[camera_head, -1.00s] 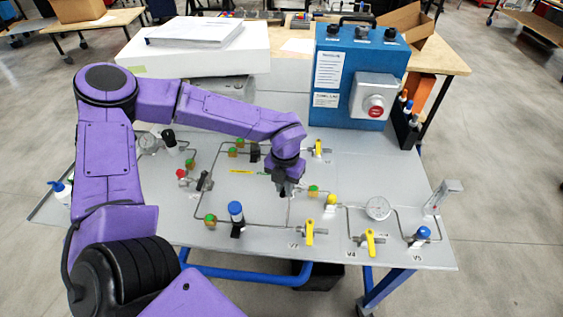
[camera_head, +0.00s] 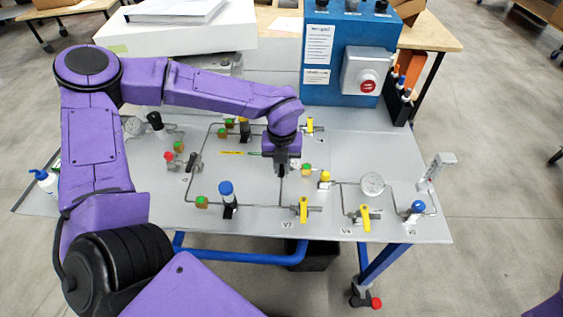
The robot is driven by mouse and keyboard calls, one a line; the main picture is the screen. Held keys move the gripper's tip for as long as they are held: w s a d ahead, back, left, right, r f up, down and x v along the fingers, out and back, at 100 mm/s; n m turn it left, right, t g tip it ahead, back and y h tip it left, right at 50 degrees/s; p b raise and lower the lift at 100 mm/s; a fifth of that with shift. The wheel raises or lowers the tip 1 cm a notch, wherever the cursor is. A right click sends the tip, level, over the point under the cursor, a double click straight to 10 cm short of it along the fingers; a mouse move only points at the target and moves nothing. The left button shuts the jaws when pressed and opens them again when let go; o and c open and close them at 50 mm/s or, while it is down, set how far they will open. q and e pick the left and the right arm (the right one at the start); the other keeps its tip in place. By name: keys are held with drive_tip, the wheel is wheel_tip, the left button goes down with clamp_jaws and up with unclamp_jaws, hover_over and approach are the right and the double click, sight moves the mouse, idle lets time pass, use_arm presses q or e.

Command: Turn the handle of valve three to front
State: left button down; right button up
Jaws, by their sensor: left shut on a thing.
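My left gripper (camera_head: 281,166) points down onto the grey panel (camera_head: 365,150), at the top of a short vertical pipe near its middle. It is shut on a small part there, apparently a valve handle. The fingers and wrist hide that part, so its direction and label cannot be seen. A valve with a yellow handle (camera_head: 303,209) sits in front and to the right, apart from the gripper. My right gripper is not in view.
Other yellow-handled valves (camera_head: 364,217) and (camera_head: 310,125) stand nearby. A blue-capped part (camera_head: 226,190), a gauge (camera_head: 372,184) and a yellow-capped part (camera_head: 324,177) rise from the panel. A blue control box (camera_head: 337,50) stands behind. The panel's right rear area is clear.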

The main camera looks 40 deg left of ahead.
sight(282, 170)
use_arm(q)
drive_tip(key=c, duration=1.1)
unclamp_jaws()
wheel_tip(282, 170, up, 11)
drive_tip(key=shift+f+b, duration=0.2)
drive_tip(key=shift+b, duration=0.4)
